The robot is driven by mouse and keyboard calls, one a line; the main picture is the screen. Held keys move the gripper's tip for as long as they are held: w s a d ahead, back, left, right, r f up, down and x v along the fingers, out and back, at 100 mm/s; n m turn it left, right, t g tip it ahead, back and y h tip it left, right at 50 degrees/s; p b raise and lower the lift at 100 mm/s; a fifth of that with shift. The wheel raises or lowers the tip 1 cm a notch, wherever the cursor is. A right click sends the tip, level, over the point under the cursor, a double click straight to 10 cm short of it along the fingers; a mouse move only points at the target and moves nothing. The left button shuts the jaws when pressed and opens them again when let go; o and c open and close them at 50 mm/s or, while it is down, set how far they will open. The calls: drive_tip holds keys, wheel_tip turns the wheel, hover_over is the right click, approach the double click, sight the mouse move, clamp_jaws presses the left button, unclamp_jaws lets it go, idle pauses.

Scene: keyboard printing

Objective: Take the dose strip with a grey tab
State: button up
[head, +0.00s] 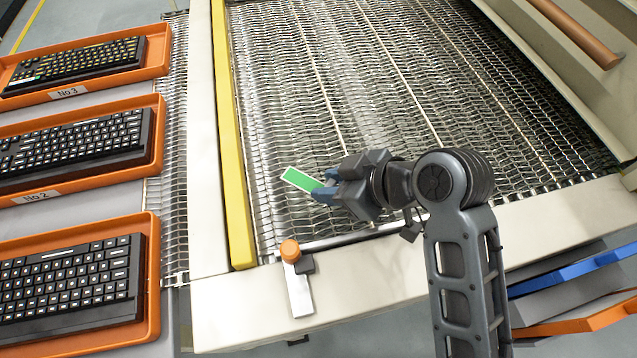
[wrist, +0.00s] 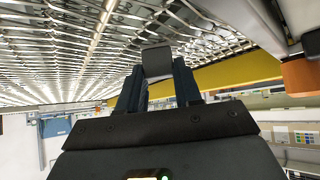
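A flat green strip with a white border (head: 302,179) sticks out from the tips of my gripper (head: 326,188) in the head view, pointing up and left above the wire mesh belt. My gripper is shut on the strip. In the wrist view, a dark grey square piece (wrist: 157,61) sits between the two blue-grey fingertips (wrist: 158,75). It looks like part of the held strip, such as its tab or its back; I cannot tell which. The fingers hide the strip's other end in the head view.
Orange trays (head: 157,225) with black keyboards (head: 70,283) stand at the left. A yellow rail (head: 233,150) borders the mesh belt (head: 420,90). A white bar (head: 299,292) with an orange knob (head: 290,250) and a dark block lies at the cream front edge (head: 370,285).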

clamp_jaws()
drive_tip(key=shift+r, duration=0.15)
drive_tip(key=shift+r, duration=0.25)
drive_tip(key=r, duration=0.3)
drive_tip(key=shift+w+d+r, duration=0.15)
drive_tip(key=shift+w+r, duration=0.1)
drive_tip(key=shift+r, duration=0.15)
drive_tip(key=w+d+r, duration=0.6)
drive_tip(key=w+d, duration=0.1)
drive_tip(key=w, duration=0.1)
drive_tip(key=shift+d+r, duration=0.25)
drive_tip(key=shift+d, duration=0.05)
drive_tip(key=shift+c, duration=0.4)
unclamp_jaws()
clamp_jaws()
